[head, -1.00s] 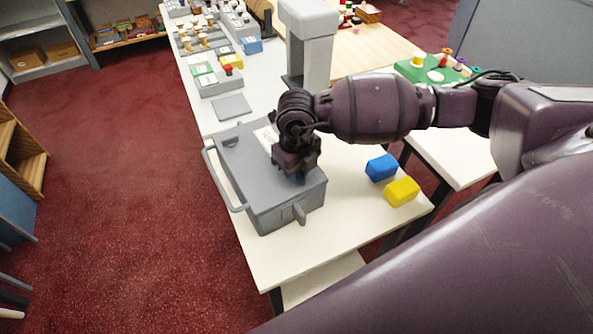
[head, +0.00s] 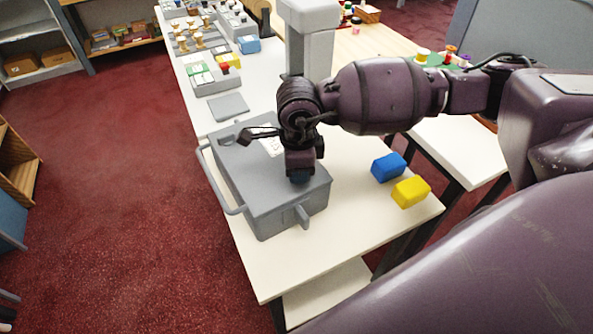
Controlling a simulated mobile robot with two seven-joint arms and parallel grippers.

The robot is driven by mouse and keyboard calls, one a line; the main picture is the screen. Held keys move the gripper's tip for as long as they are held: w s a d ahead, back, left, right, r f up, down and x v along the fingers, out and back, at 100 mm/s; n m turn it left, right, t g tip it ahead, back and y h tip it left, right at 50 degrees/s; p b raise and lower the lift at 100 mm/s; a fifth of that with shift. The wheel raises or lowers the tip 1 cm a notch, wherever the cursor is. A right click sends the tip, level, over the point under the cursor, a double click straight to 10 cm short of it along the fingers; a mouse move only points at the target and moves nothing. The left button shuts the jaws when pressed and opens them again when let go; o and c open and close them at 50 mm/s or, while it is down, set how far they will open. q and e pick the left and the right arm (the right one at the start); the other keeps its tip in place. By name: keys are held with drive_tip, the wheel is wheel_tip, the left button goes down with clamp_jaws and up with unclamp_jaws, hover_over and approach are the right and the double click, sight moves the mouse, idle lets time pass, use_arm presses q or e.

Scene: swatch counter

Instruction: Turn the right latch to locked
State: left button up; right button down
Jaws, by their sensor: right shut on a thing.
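A grey case (head: 240,178) with a carrying handle (head: 226,196) on its left side lies on the white counter. My right gripper (head: 300,178) points down at the near right part of the lid and is shut on the right latch, which the fingers almost wholly hide. I cannot tell the latch's angle. A small dark oval part (head: 225,142) shows on the lid's far left. My left gripper is not in view.
A blue block (head: 388,167) and a yellow block (head: 410,191) lie right of the case. A grey lug (head: 302,215) sticks out of its near end. A grey post (head: 310,40) stands behind. The near counter is clear.

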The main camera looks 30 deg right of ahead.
drive_tip(key=n+b, duration=0.1)
drive_tip(key=n, duration=0.2)
drive_tip(key=shift+n+b, duration=0.3)
drive_tip(key=shift+n, duration=0.1)
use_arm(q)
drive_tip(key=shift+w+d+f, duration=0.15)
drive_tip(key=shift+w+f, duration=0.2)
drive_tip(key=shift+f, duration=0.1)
use_arm(e)
drive_tip(key=shift+n, duration=0.6)
drive_tip(key=shift+s+r, duration=0.1)
drive_tip(key=c, duration=1.2)
unclamp_jaws()
drive_tip(key=shift+o, duration=0.2)
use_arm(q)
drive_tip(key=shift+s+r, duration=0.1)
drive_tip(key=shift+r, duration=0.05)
use_arm(e)
wheel_tip(320, 180, up, 11)
